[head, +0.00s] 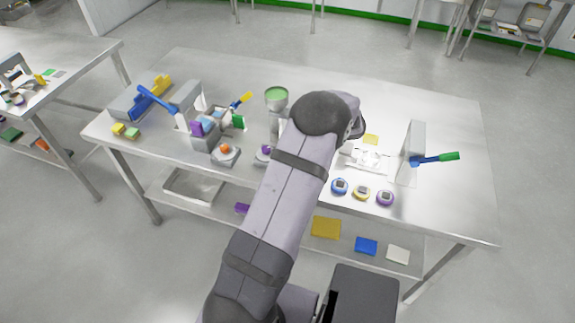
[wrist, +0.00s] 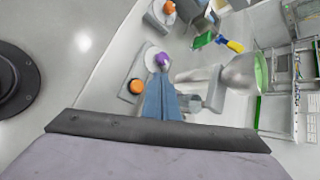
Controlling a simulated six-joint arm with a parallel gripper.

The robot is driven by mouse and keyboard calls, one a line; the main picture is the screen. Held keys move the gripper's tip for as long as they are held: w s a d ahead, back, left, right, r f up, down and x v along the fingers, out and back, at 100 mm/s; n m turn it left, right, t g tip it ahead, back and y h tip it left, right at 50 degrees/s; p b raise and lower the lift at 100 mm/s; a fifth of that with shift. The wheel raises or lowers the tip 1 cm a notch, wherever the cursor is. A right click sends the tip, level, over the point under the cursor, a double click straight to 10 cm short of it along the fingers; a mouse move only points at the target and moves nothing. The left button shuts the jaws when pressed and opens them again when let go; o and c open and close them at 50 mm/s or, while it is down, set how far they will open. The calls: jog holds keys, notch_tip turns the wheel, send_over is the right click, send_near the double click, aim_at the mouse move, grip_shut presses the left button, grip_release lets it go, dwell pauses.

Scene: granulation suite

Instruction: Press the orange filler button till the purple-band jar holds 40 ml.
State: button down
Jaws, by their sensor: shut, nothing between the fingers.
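An orange button (wrist: 137,86) sits on a grey base in the wrist view, left of my gripper's fingers. A purple button (wrist: 162,58) is just beyond the fingertips; it also shows in the head view (head: 265,149). My gripper (wrist: 160,72) is shut and empty, its tips close to the purple button; I cannot tell whether they touch. Right of the fingers is the green-rimmed hopper (wrist: 262,72), also in the head view (head: 276,97). A small greyish vessel (wrist: 188,103) is beside the fingers; no purple band or level can be made out.
Another orange button (head: 225,149) on a grey base stands to the left, by a grey device (head: 203,138). A blue-handled device (head: 185,97) is behind it. The back right of the table is clear.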

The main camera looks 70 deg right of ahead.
jog(key=shift+f+b, duration=1.4)
jog(key=shift+f, duration=0.75)
jog(key=shift+f, duration=0.1)
dwell(0.3)
jog(key=shift+f+b, duration=0.35)
jog(key=shift+b, duration=0.1)
jog(key=shift+f+b, duration=0.45)
jog(key=shift+f, duration=0.05)
dwell(0.8)
jog(key=shift+r, duration=0.1)
jog(key=shift+r+p, duration=0.6)
jog(key=shift+r, duration=0.25)
jog(key=shift+r, duration=0.1)
jog(key=shift+r+p, duration=1.7)
jog(key=shift+r, duration=0.7)
